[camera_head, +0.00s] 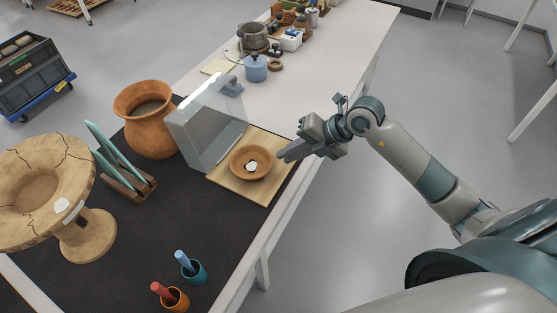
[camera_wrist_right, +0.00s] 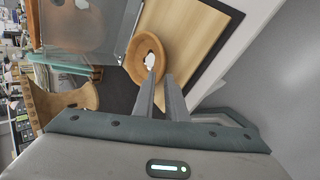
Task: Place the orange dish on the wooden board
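The orange dish (camera_head: 238,168), round and shallow with a white patch in its middle, sits on the pale wooden board (camera_head: 266,192). In the right wrist view the dish (camera_wrist_right: 135,63) shows as a ring lying partly over the board (camera_wrist_right: 190,35). My right gripper (camera_head: 283,156) is at the dish's right side, with its fingertips close to the rim. In the wrist view its two fingers (camera_wrist_right: 162,78) have a narrow gap between them with nothing visibly held; whether they touch the rim is unclear. My left gripper is not in view.
A clear shield (camera_head: 205,125) stands just behind the board. A large orange jar (camera_head: 150,130), a rack with teal plates (camera_head: 125,180), a cracked pedestal vessel (camera_head: 75,170) and two tool cups (camera_head: 180,290) stand on the dark mat. The table's right edge is near the board.

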